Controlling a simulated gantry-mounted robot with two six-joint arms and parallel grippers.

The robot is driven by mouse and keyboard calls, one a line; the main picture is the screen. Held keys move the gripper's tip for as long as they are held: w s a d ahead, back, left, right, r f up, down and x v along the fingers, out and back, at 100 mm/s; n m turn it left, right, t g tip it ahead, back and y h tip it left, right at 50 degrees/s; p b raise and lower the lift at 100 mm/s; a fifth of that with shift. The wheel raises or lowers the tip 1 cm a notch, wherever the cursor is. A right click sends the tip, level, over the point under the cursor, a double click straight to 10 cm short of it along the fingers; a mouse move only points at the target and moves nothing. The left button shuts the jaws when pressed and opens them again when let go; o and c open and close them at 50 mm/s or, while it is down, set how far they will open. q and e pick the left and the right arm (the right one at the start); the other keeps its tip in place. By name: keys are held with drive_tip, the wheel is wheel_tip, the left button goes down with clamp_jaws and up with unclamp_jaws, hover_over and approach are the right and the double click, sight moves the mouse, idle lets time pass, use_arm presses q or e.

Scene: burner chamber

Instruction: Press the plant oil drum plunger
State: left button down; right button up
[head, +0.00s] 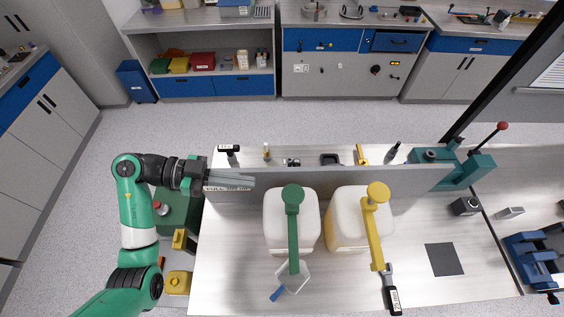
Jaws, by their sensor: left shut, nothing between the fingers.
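Two white drums stand side by side on the bench. The left drum (306,238) has a green plunger (292,195) with a long green spout. The right drum (345,232) looks yellowish inside and has a yellow plunger (378,192) with a yellow spout. I cannot read which drum holds plant oil. My left gripper (252,182) is shut and empty, pointing right. In the picture it is left of the green plunger and apart from it. My right gripper is not in view.
A clear vessel (295,278) with a blue part sits under the green spout's end. A black-handled tool (392,297) lies by the yellow spout's end. A raised shelf (320,180) with small tools runs behind the drums. A teal press (460,168) stands at right.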

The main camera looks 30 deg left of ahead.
use_arm(q)
drive_tip(key=shift+s+a+r, duration=0.1)
drive_tip(key=shift+a+r, duration=0.25)
drive_tip(key=shift+a, duration=0.1)
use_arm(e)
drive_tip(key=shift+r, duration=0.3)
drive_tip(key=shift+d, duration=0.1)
use_arm(q)
hover_over(293, 199)
drive_tip(key=a, duration=0.3)
wheel_tip(293, 199, down, 2)
wheel_tip(293, 199, down, 4)
drive_tip(key=shift+s+r, duration=0.1)
drive_tip(key=shift+s, duration=0.05)
drive_tip(key=shift+f, duration=0.3)
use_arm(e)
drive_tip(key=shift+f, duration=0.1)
